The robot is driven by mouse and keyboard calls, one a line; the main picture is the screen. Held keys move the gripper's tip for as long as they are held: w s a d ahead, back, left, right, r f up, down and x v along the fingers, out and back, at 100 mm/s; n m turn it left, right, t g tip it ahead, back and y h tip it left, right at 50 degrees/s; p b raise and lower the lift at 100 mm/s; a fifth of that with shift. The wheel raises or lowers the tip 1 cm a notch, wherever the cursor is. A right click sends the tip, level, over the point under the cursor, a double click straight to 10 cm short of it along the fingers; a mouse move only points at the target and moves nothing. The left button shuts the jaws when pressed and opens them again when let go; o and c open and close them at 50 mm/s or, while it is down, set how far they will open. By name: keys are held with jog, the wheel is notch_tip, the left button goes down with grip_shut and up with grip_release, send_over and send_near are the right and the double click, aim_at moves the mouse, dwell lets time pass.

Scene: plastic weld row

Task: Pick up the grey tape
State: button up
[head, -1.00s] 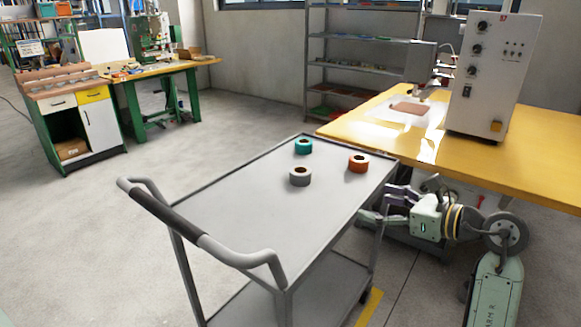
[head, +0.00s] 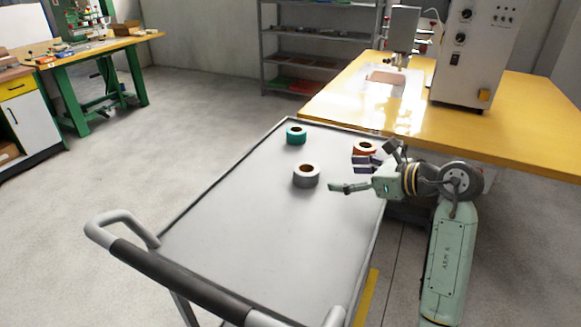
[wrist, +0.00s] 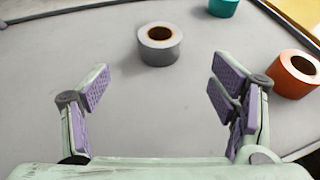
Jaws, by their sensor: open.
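The grey tape (head: 306,177) is a roll lying flat on the grey cart top, near its middle. In the wrist view the grey tape (wrist: 160,46) lies ahead of my gripper, between the lines of its two fingers and beyond their tips. My gripper (head: 350,174) is open and empty, over the cart's right side, to the right of the grey tape and apart from it. In the wrist view the purple-padded fingers of my gripper (wrist: 157,84) are spread wide with bare cart top between them.
A teal tape (head: 296,135) lies behind the grey one. An orange tape (head: 364,149) lies right of it, close to my gripper and partly hidden by a finger. The cart (head: 240,215) has a raised rim and a handle. A yellow table (head: 340,115) adjoins it.

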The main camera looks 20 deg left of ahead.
aim_at(314, 172)
jog(key=shift+w+a, duration=0.2)
jog(key=shift+a, duration=0.45)
jog(key=p+x, duration=0.3)
jog(key=x, duration=0.6)
jog(key=shift+a, duration=0.25)
jog(key=shift+w+a+f, duration=0.1)
jog(key=shift+a+f, duration=0.2)
jog(key=shift+c, duration=0.3)
jog(key=c, duration=1.2)
jog(key=shift+r+p, duration=0.2)
jog(key=shift+p, duration=0.1)
jog(key=shift+c, duration=0.2)
